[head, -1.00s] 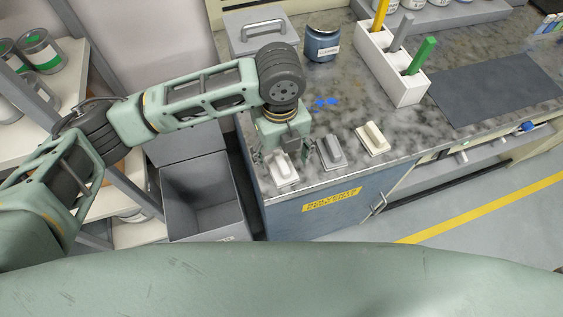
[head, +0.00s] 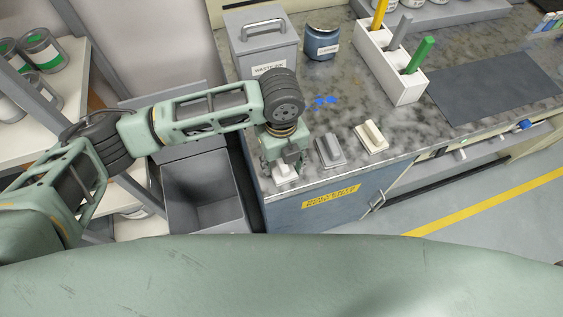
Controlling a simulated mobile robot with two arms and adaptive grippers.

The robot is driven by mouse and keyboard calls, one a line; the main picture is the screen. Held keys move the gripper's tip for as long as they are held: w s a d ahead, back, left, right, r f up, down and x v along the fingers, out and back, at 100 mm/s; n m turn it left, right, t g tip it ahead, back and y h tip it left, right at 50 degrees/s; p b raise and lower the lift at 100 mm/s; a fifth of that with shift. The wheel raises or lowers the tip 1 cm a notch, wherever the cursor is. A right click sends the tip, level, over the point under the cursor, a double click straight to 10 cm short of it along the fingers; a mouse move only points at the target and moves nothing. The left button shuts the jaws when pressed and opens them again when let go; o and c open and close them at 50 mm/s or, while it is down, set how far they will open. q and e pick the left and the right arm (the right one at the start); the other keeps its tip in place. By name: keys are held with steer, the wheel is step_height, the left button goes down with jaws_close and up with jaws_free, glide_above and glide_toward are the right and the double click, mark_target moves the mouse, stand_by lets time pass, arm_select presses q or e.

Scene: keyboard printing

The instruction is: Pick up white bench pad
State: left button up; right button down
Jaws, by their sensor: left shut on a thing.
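The white bench pad (head: 284,179) is at the front left corner of the speckled counter (head: 330,90), a pale block with a raised grip. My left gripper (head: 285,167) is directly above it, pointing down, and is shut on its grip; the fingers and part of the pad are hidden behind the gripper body. I cannot tell whether the pad still touches the counter. My right gripper is not in view.
A grey pad (head: 330,151) and a cream pad (head: 371,137) sit just right of the gripper. Behind are a waste bin (head: 262,45), a blue jar (head: 322,42) and a white holder (head: 395,75) with coloured handles. A grey open bin (head: 200,193) stands below left.

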arm_select(q)
steer(key=shift+c, duration=1.2)
steer(key=shift+r, duration=0.15)
steer(key=shift+r, duration=0.25)
steer(key=r, duration=0.1)
steer(key=r+b, duration=0.1)
steer(key=r, duration=0.1)
steer(key=shift+d+r, duration=0.2)
steer(key=shift+r, duration=0.05)
steer(key=s+d+r+b, duration=0.1)
steer(key=s+d+r, duration=0.1)
steer(key=d, duration=0.3)
steer(key=s+d+r+b, duration=0.2)
steer(key=d+r, duration=0.2)
steer(key=d, duration=0.1)
steer(key=shift+s+d+r, duration=0.2)
steer(key=shift+s+r, duration=0.1)
steer(key=shift+r, duration=0.1)
